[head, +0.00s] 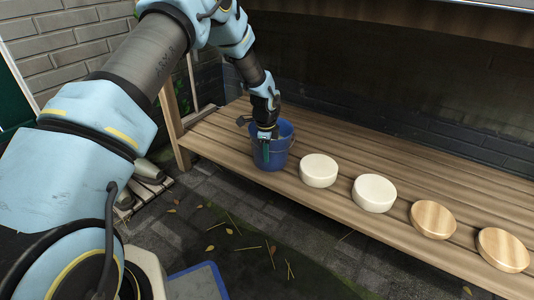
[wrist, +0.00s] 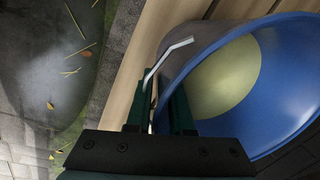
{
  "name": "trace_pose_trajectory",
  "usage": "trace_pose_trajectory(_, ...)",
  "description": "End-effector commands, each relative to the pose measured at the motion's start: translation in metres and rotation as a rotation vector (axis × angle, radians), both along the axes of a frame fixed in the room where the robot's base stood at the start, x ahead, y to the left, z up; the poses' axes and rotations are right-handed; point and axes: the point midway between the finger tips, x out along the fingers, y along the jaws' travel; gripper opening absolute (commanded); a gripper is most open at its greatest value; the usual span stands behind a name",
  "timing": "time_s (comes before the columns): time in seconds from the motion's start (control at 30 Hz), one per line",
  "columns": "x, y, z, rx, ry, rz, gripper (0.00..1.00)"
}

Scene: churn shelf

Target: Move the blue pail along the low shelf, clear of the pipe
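The blue pail (head: 272,157) stands on the low slatted shelf (head: 230,128), near its left end. My gripper (head: 266,142) is at the pail's near side, with a dark green finger in front of the wall. In the wrist view the two fingers (wrist: 160,105) are a narrow gap apart at the rim of the pail (wrist: 285,85). The pail's pale round inside shows. I cannot make out the pipe.
Two cream discs (head: 319,170) (head: 374,193) and two wooden discs (head: 433,219) (head: 503,249) sit in a row on the shelf, right of the pail. A dark brick wall (head: 400,90) stands behind. Bare shelf lies behind the discs.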

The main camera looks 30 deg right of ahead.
Motion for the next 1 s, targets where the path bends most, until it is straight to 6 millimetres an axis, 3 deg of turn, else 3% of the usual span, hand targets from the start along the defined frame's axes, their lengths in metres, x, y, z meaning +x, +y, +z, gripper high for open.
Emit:
trace_pose_trajectory(0.13,0.000,0.000,0.000,0.000,0.000,0.000,0.38)
trace_pose_trajectory(0.43,0.000,0.000,0.004,0.000,0.000,0.000,0.38)
trace_pose_trajectory(0.8,-0.005,0.005,0.062,-0.001,-0.001,0.001,0.38)
trace_pose_trajectory(1.0,-0.007,0.006,0.076,0.000,0.000,0.000,0.38)
